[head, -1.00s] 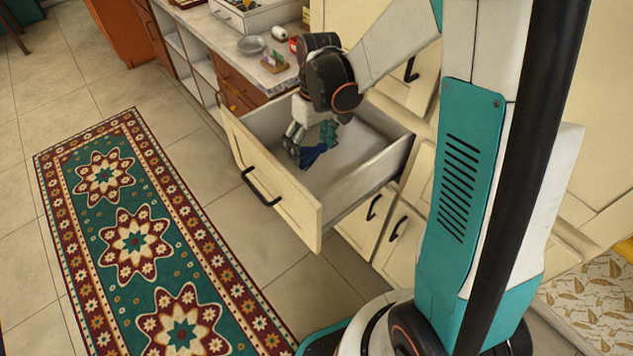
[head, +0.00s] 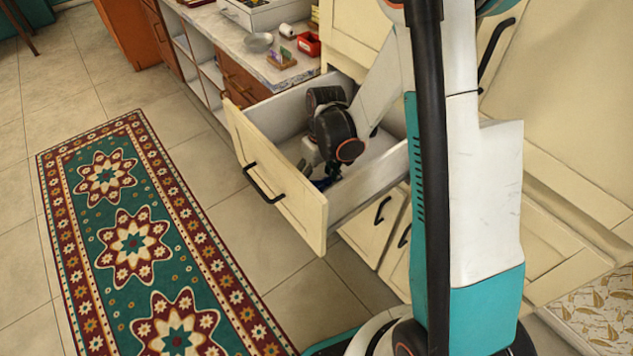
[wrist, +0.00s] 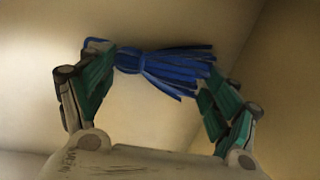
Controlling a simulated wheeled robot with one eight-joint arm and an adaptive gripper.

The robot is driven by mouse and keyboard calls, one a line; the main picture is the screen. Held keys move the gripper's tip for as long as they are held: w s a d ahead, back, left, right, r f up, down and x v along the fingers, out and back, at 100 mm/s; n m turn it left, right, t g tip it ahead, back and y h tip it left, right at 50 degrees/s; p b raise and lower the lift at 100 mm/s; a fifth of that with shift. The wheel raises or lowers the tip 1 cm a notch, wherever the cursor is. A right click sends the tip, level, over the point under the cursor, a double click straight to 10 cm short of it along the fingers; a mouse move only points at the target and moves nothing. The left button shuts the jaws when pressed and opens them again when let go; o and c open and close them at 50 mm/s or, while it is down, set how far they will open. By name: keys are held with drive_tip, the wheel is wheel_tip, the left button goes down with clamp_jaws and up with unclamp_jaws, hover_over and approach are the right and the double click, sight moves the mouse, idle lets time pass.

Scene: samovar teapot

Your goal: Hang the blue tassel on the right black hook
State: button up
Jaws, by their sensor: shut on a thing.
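The blue tassel (wrist: 165,68) lies crosswise between the two green-padded fingers of my gripper (wrist: 157,78) in the wrist view. Its knotted end is at the left finger and its strands spread toward the right finger. My gripper is shut on it. In the head view, my gripper (head: 318,170) is low inside the open cream drawer (head: 279,184), mostly hidden by my own wrist. A small dark-blue bit of the tassel (head: 325,183) shows below it. I cannot make out the right black hook in either view.
The drawer walls surround my gripper closely, and its front has a black handle (head: 263,186). A counter (head: 262,68) behind holds a grey bowl (head: 257,43), a red box (head: 309,44) and a small wooden holder (head: 281,61). The tiled floor and patterned rug (head: 130,240) are clear.

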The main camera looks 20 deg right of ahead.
drive_tip(key=shift+r, duration=0.1)
drive_tip(key=shift+f, duration=0.2)
drive_tip(key=o, duration=0.9)
drive_tip(key=shift+r, duration=0.1)
wheel_tip(320, 180, up, 14)
drive_tip(key=d+p, duration=0.1)
drive_tip(key=p, duration=0.6)
wheel_tip(320, 180, up, 12)
drive_tip(key=m+t, duration=0.2)
drive_tip(key=t, duration=0.1)
hover_over(320, 178)
drive_tip(key=s+a, duration=0.1)
drive_tip(key=s, duration=0.5)
drive_tip(key=s+r+t, duration=0.1)
drive_tip(key=s+r, duration=0.1)
drive_tip(key=s, duration=0.1)
drive_tip(key=s+r+m+t, duration=0.1)
drive_tip(key=s+r+t, duration=0.1)
drive_tip(key=s, duration=0.2)
drive_tip(key=s+r+t+h, duration=0.1)
drive_tip(key=s, duration=0.2)
drive_tip(key=shift+s+a+r+m+t, duration=0.3)
drive_tip(key=shift+s+r, duration=0.1)
